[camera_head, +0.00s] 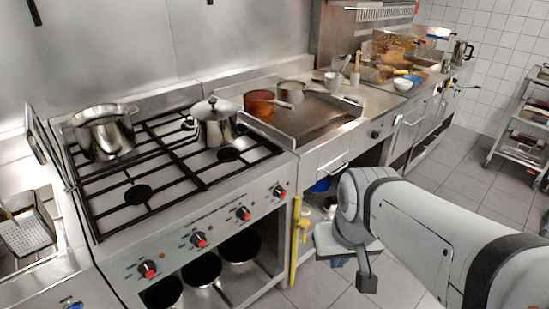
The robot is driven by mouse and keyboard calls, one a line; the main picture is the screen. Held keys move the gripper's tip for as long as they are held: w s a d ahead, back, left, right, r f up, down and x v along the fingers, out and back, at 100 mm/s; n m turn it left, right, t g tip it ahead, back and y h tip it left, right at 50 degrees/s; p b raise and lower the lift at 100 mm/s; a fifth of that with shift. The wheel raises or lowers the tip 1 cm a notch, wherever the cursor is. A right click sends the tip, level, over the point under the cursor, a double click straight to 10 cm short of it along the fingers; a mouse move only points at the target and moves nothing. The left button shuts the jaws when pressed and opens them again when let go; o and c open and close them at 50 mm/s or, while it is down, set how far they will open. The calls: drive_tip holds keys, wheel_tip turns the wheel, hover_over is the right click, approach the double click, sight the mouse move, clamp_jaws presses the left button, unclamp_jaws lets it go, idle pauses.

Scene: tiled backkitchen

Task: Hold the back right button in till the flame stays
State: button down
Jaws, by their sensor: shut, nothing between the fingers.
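A steel gas stove (200,224) stands at the left with black grates on top. Its front panel carries several red-capped control knobs, among them the rightmost knob (279,192) and the leftmost knob (148,269). I cannot tell from their markings which belongs to the back right burner. A lidded steel pot (214,124) stands on the back right part of the grate and hides the burner beneath. No flame is visible. My gripper (367,284) is shut and empty, pointing down in front of the counter, right of the stove and apart from the knobs.
A large steel pot (104,133) sits back left on the stove. A yellow upright bar (295,240) stands at the stove's right front edge. A copper-coloured pan (259,103) rests on the griddle (308,120). Tiled floor (440,170) is open toward a rack at the right.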

sight(283, 195)
drive_tip(key=w+f+n+t+b, duration=0.3)
drive_tip(key=w+f+t+b, duration=0.2)
drive_tip(key=w+f+b, duration=0.3)
drive_tip(key=w+d+f+n+t+b, duration=0.1)
drive_tip(key=w+f+n+t+b, duration=0.2)
drive_tip(key=w+b, duration=0.8)
drive_tip(key=w+d+f+n+t+b, duration=0.1)
drive_tip(key=w+f+n+t+b, duration=0.3)
drive_tip(key=w+f+t+b, duration=0.4)
drive_tip(key=w+f+b, duration=0.1)
drive_tip(key=w+f, duration=0.3)
drive_tip(key=w, duration=0.1)
drive_tip(key=shift+w+f, duration=0.3)
drive_tip(key=shift+w, duration=0.1)
drive_tip(key=shift+d, duration=0.1)
drive_tip(key=w+a+p, duration=0.1)
drive_tip(key=w+a, duration=0.4)
drive_tip(key=w, duration=0.2)
drive_tip(key=shift+a, duration=0.15)
drive_tip(key=shift+w, duration=0.1)
